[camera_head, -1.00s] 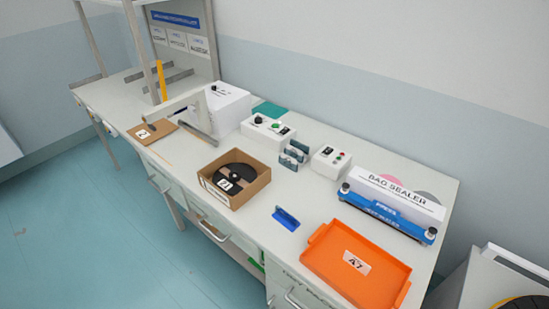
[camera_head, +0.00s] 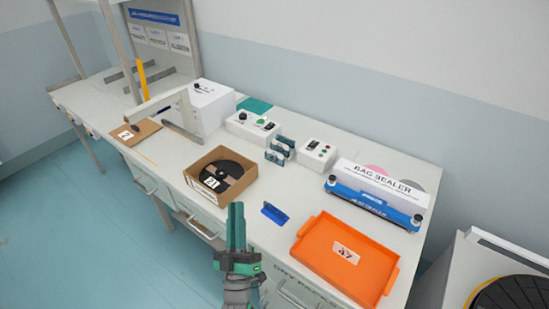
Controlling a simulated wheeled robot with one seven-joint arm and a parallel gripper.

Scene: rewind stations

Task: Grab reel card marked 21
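A black reel (camera_head: 231,168) with a white label lies in an open brown cardboard box (camera_head: 235,193) on the bench. My gripper (camera_head: 237,207), green and dark, is at the bench's front edge, pointing up in the picture. It is right of and nearer than the box, apart from both card and reel. Its fingers overlap in this view, and nothing shows between them.
A blue clip-like piece (camera_head: 281,216) and an orange tray (camera_head: 345,262) labelled A7 lie right of my gripper. The blue bag sealer (camera_head: 375,203) stands behind the tray. White control boxes (camera_head: 252,125) line the back. A post and white bracket (camera_head: 155,103) rise near the card.

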